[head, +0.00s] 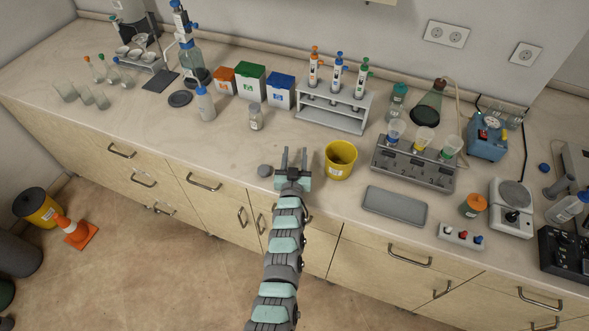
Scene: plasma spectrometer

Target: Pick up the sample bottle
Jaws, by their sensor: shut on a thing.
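My gripper (294,153) is above the front part of the bench, fingers pointing away toward the wall. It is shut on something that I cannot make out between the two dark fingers. A small clear bottle with a grey cap and a pale label (255,117) stands upright on the bench, beyond my gripper and to its left, apart from the fingers. I cannot tell for sure whether it is the sample bottle. A white wash bottle (205,104) stands further left.
A yellow tub (340,160) stands close to the right of my gripper, and a flat grey round piece (265,170) lies close to its left. A pipette rack (332,112) and coloured boxes (249,83) stand behind.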

